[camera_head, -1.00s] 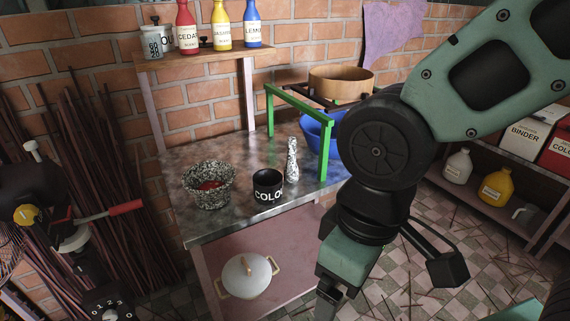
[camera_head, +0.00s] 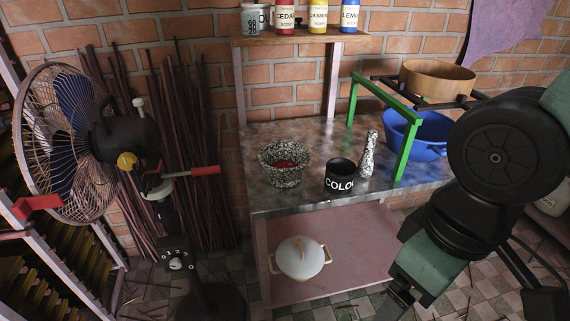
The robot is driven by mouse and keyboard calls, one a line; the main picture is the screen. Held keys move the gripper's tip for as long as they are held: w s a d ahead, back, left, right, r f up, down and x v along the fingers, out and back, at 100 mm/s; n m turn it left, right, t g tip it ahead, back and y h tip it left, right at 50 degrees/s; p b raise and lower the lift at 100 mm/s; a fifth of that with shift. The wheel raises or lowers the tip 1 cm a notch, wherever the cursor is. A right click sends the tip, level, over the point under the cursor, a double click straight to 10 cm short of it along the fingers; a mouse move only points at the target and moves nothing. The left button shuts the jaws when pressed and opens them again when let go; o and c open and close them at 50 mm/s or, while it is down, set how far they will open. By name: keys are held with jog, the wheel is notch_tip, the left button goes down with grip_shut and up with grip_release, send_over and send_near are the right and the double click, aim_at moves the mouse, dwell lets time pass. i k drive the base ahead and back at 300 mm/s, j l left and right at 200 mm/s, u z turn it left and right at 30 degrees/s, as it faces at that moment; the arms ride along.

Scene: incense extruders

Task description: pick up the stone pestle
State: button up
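The stone pestle (camera_head: 368,156) is speckled black and white and stands upright on the metal table (camera_head: 285,200), near its front edge. It is just right of a black cup with white lettering (camera_head: 340,178). A speckled stone mortar (camera_head: 284,163) with red stuff inside stands to the left of the cup. My gripper (camera_head: 396,302) is at the bottom of the view, below and in front of the table, apart from the pestle. Its fingers are partly cut off by the frame edge, so its opening does not show clearly.
A green frame (camera_head: 404,150) and a blue basin (camera_head: 428,148) stand right of the pestle. A wooden sieve (camera_head: 437,80) sits above them. A lidded pot (camera_head: 300,258) is on the lower shelf. A fan (camera_head: 62,140) stands at the left. Bottles line the upper shelf (camera_head: 290,39).

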aim_at(366, 165)
jog(key=i+l+u, duration=0.25)
jog(key=i+l, duration=0.25)
jog(key=i+l+u, duration=0.3)
jog(key=i+l, duration=0.15)
jog(key=l, duration=0.15)
